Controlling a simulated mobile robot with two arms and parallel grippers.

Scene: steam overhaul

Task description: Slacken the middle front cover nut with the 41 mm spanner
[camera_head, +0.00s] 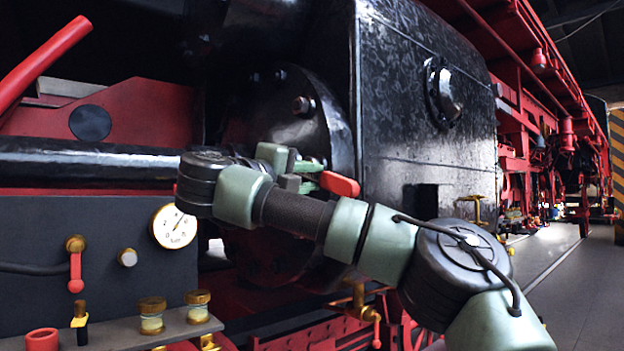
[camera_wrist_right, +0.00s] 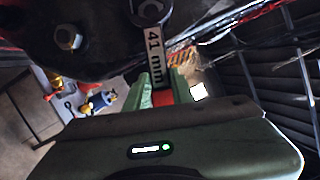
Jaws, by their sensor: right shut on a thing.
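The round black front cover (camera_head: 335,130) is on the cylinder in the head view, with a nut (camera_head: 303,105) on its upper part. My right gripper (camera_head: 298,168) is in front of the cover's lower part and hides much of it. In the right wrist view this gripper (camera_wrist_right: 163,88) is shut on the 41 mm spanner (camera_wrist_right: 154,52), whose label reads "41 mm". The spanner's red handle end (camera_head: 340,184) sticks out to the right of the fingers. The spanner's head reaches the dark cover at the top of the wrist view. Whether it sits around the middle nut I cannot tell. Another cover nut (camera_wrist_right: 68,37) shows left of it.
A grey panel with a pressure gauge (camera_head: 174,227) and a shelf with brass fittings (camera_head: 151,315) stand at the left. The black cylinder casing (camera_head: 428,100) is behind my right arm. A brass cock (camera_head: 362,305) hangs below. Open floor (camera_head: 560,290) lies at the right.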

